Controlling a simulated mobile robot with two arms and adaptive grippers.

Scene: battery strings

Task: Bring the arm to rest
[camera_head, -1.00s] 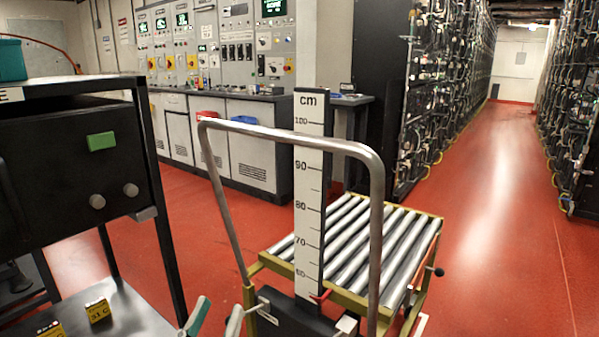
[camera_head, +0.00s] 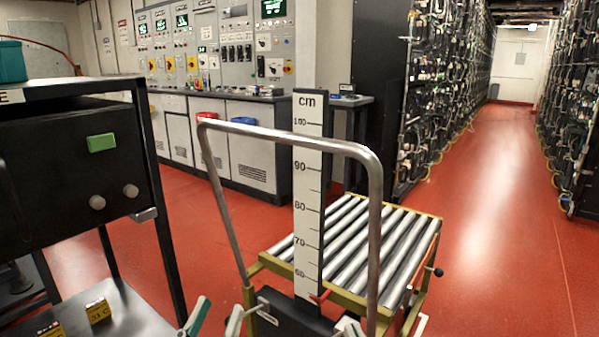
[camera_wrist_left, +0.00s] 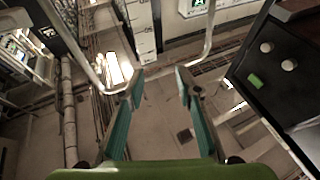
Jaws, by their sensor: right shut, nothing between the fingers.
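My left gripper (camera_head: 216,312) shows at the bottom edge of the head view, with two pale green-grey fingers spread apart and nothing between them. In the left wrist view its teal fingers (camera_wrist_left: 159,83) are also wide apart and empty. My right gripper (camera_head: 350,328) shows only as a small pale tip at the bottom edge, in front of the trolley's base. It is shut with nothing in it. Most of both arms is out of view.
A roller trolley (camera_head: 436,228) with a bent handle (camera_head: 376,200) and a cm scale (camera_head: 308,180) stands close ahead. A black rack (camera_head: 60,160) is at left, with small yellow blocks (camera_head: 98,311) on its lower shelf. Red floor (camera_head: 500,240) is clear at right.

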